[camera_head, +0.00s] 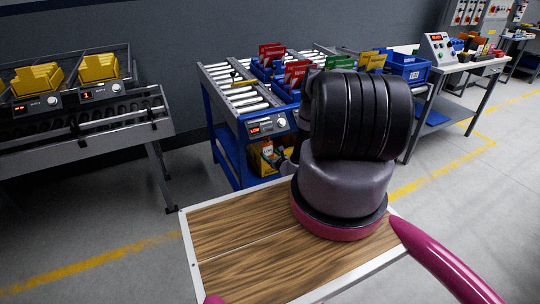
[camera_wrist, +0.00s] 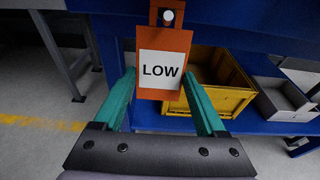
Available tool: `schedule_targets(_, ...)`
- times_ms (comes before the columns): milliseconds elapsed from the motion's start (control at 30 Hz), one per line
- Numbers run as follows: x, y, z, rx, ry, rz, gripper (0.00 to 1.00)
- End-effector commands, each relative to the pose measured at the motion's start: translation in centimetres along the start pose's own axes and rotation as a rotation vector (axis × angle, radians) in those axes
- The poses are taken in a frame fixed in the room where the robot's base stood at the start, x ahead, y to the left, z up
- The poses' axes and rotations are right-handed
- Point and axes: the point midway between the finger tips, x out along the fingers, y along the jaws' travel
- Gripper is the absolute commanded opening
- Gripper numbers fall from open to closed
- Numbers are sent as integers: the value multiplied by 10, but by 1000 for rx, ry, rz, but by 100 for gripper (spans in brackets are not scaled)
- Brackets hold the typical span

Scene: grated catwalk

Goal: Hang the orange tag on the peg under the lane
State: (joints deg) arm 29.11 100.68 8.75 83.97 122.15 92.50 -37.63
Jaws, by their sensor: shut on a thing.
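The orange tag (camera_wrist: 145,92) with a white label reading LOW hangs upright between the teal fingers of my gripper (camera_wrist: 160,77) in the wrist view. My gripper is shut on its side edges. A pale round peg end (camera_wrist: 168,15) shows at the hole near the tag's top; whether the tag's weight rests on it I cannot tell. In the head view a small orange and white patch, seemingly the tag (camera_head: 267,148), shows below the display of the blue roller lane (camera_head: 237,110). My arm hides most of the gripper there.
A yellow bin (camera_wrist: 240,98) and a grey tray (camera_wrist: 285,100) sit on the blue lower shelf behind the tag. Red, green and yellow cards stand in blue bins (camera_head: 285,88) on the lane. A grey rack (camera_head: 80,135) stands left, a control bench (camera_head: 470,65) right. Floor between is clear.

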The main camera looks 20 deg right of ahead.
Motion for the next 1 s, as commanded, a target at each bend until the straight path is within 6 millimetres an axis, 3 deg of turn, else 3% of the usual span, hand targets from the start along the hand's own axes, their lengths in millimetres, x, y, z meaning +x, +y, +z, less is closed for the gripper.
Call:
schedule_targets(100, 0, 0, 0, 0, 0, 0, 34)
schedule_targets(133, 0, 0, 0, 0, 0, 0, 85)
schedule_targets(167, 0, 0, 0, 0, 0, 0, 96)
schedule_targets(200, 0, 0, 0, 0, 0, 0, 100)
schedule_targets(567, -11, 0, 0, 0, 2, 0, 100)
schedule_targets(1000, -92, -1, -1, 1, 2, -1, 100)
